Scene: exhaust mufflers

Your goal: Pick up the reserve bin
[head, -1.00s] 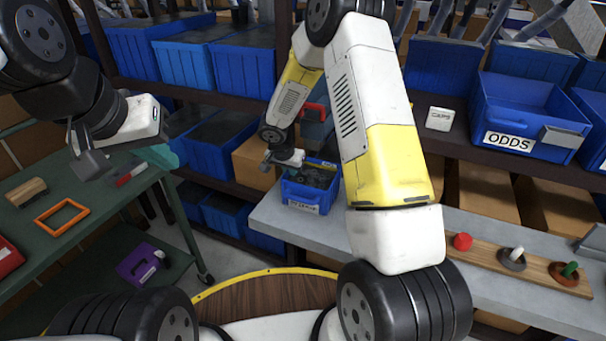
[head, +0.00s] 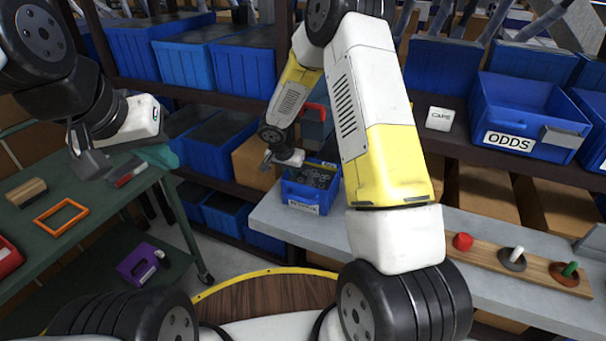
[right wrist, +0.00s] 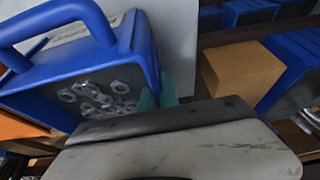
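The reserve bin (head: 309,198) is a small blue bin with a white label on its front, on the grey bench in the head view. It also shows in the right wrist view (right wrist: 148,45), with a blue loop handle and several metal nuts or washers inside. My right gripper (head: 290,158) is at the bin's back left rim. In the right wrist view, the gripper body is close beside the bin wall. My left gripper (head: 90,160) looks open and empty above the green cart.
The green cart (head: 60,255) at left holds an orange frame (head: 62,215) and a brush-like block (head: 27,192). A wooden peg board (head: 485,252) lies on the bench (head: 272,218) at right. Shelves with blue bins, including the ODDS bin (head: 530,110), stand behind.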

